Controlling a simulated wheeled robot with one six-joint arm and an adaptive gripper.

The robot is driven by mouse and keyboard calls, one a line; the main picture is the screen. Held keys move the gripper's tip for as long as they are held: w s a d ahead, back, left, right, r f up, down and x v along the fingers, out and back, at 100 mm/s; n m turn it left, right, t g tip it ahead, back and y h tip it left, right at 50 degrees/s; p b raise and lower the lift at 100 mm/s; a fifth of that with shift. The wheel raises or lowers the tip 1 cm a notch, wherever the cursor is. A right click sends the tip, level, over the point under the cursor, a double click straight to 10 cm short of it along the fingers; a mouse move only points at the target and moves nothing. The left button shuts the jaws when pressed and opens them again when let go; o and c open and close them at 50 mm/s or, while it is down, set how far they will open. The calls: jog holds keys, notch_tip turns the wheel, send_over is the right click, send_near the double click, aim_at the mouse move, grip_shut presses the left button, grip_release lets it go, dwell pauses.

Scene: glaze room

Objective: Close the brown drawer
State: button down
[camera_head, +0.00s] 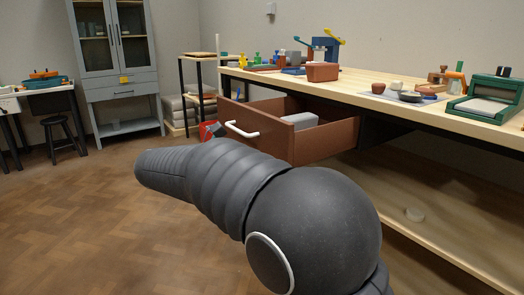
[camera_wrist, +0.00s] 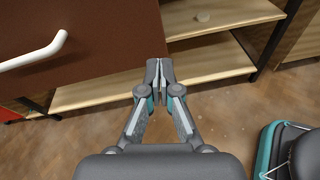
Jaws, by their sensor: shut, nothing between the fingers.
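The brown drawer (camera_head: 316,141) is pulled out under the wooden workbench (camera_head: 368,88) in the head view. It has a white bar handle (camera_head: 241,129) on its front, and a grey block (camera_head: 300,120) lies inside. In the wrist view the drawer front (camera_wrist: 105,37) fills the upper left, with the white handle (camera_wrist: 34,52) at the left edge. My gripper (camera_wrist: 159,66) is shut and empty, its tips at the lower right edge of the drawer front in that picture. I cannot tell whether they touch it. In the head view my arm hides the gripper.
A green-framed box (camera_head: 490,98), a brown bin (camera_head: 322,71) and small pots stand on the bench. A lower shelf (camera_head: 440,215) runs beneath it. A grey cabinet (camera_head: 115,60) and a stool (camera_head: 60,138) stand at the back left. The floor (camera_head: 70,220) at left is clear.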

aim_at(270, 146)
jog(key=w+a+n+t+h, duration=0.1)
jog(key=a+n+t+h, duration=0.15)
jog(key=a, duration=0.65)
jog(key=shift+y, duration=0.45)
jog(key=b+x, duration=0.2)
jog(key=x, duration=1.2)
jog(key=shift+w+d+r, duration=0.1)
jog(key=shift+r, duration=0.05)
